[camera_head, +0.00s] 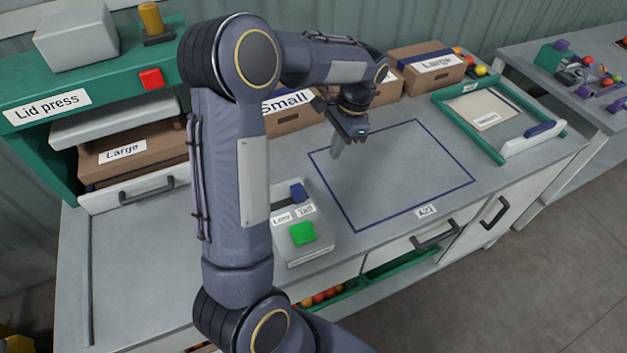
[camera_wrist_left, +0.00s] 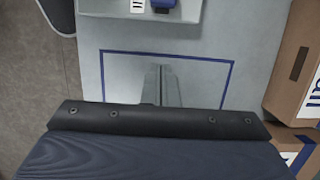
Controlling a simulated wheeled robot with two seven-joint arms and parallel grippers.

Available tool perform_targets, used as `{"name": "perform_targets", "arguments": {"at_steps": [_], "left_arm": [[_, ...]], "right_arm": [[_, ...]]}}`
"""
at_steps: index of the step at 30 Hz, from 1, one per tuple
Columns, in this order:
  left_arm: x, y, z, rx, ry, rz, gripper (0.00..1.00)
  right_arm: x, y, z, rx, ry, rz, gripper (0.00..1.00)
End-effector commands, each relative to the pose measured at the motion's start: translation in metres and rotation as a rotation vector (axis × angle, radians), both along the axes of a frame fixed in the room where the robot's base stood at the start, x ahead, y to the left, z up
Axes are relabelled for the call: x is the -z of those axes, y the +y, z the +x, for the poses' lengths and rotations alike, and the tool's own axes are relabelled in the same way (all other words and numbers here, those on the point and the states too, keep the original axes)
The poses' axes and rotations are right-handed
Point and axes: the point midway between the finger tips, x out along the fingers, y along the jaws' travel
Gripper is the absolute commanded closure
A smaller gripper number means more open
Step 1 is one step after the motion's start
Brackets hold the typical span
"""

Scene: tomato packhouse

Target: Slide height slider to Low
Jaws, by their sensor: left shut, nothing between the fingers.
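The height slider's blue knob (camera_head: 298,192) sits on a grey control box (camera_head: 308,250), behind the label "Tall" (camera_head: 305,210) and right of the label "Low" (camera_head: 281,217). My left arm hides the box's left part. In the left wrist view the blue knob (camera_wrist_left: 163,4) and the box (camera_wrist_left: 112,8) are cut off at the top edge. My left gripper (camera_head: 336,152) is shut and empty, pointing down above the blue-outlined area, behind and right of the knob and apart from it. Its closed fingers show in the left wrist view (camera_wrist_left: 161,72). My right gripper is not in view.
A green button (camera_head: 303,234) is on the box's front part. The lid press (camera_head: 95,100) is at left, a green-framed tray (camera_head: 500,150) at right. The blue-outlined area (camera_head: 415,180) is clear.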

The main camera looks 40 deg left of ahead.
Motion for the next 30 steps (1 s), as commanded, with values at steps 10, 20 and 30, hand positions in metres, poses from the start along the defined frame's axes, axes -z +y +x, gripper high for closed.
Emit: {"name": "perform_targets", "arguments": {"at_steps": [10,20,30], "left_arm": [[0.046,0.005,-0.012,0.0,0.007,-0.001,1.0],[0.093,0.018,-0.036,-0.002,0.002,-0.001,1.0],[0.096,0.03,-0.057,-0.001,0.0,0.0,1.0]], "right_arm": [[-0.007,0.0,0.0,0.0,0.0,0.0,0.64],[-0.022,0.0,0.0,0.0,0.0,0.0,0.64],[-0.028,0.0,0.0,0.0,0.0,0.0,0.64]]}}
